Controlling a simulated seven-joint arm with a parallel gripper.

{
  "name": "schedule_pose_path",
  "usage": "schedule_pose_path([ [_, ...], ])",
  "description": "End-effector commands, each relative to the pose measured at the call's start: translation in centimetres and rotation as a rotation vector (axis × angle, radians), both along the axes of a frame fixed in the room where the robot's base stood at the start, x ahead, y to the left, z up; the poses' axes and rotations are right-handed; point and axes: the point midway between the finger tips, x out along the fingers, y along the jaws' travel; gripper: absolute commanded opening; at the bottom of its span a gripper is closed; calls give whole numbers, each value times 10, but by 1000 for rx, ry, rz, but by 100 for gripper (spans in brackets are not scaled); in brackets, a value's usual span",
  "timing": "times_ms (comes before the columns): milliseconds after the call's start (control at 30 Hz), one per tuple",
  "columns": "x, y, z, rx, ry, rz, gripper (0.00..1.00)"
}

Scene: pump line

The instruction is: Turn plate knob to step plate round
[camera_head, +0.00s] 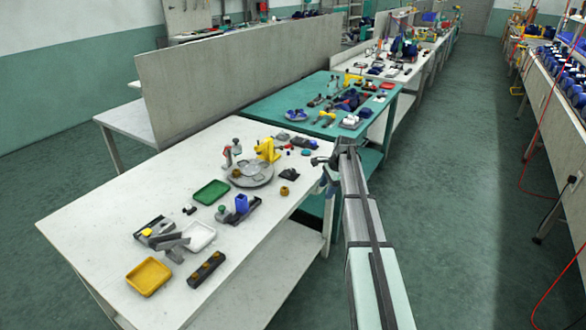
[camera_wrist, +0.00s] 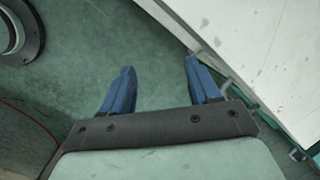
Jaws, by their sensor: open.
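A round grey plate (camera_head: 251,176) lies on the white table, with paler round shapes on top and a yellow fixture (camera_head: 268,151) at its back edge. A small brass-coloured knob-like piece (camera_head: 236,173) shows at the plate's left side; I cannot tell whether it is the plate knob. My gripper (camera_wrist: 160,65) is open and empty, its two blue fingers apart over green floor beside a table edge. In the head view my arm's end is right of the plate, by the table's right edge, apart from the plate. The plate is not in the wrist view.
On the white table (camera_head: 110,205) are a green tray (camera_head: 211,192), a yellow tray (camera_head: 148,276), a white tray (camera_head: 199,236), a blue block (camera_head: 241,203) and a second brass-coloured piece (camera_head: 284,190). A grey partition (camera_head: 235,75) stands behind. The table's left part is clear.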

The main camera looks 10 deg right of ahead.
Motion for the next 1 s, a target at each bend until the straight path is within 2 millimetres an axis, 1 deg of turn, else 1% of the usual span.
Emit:
schedule_pose_path([
  [33,17,-6,23,10,-9,-39,61],
  [100,33,-4,53,35,-10,-104,61],
  [167,47,4,79,65,1,-166,61],
  [200,55,12,96,88,14,-208,61],
  [300,70,34,129,139,53,-303,61],
  [400,79,49,153,175,85,-370,61],
  [433,80,53,158,182,92,-385,61],
  [533,83,61,168,199,112,-417,61],
  [600,84,64,169,204,117,-427,61],
  [667,84,66,167,205,121,-431,61],
  [833,86,73,148,205,119,-430,61],
  [1000,90,83,120,204,119,-430,61],
])
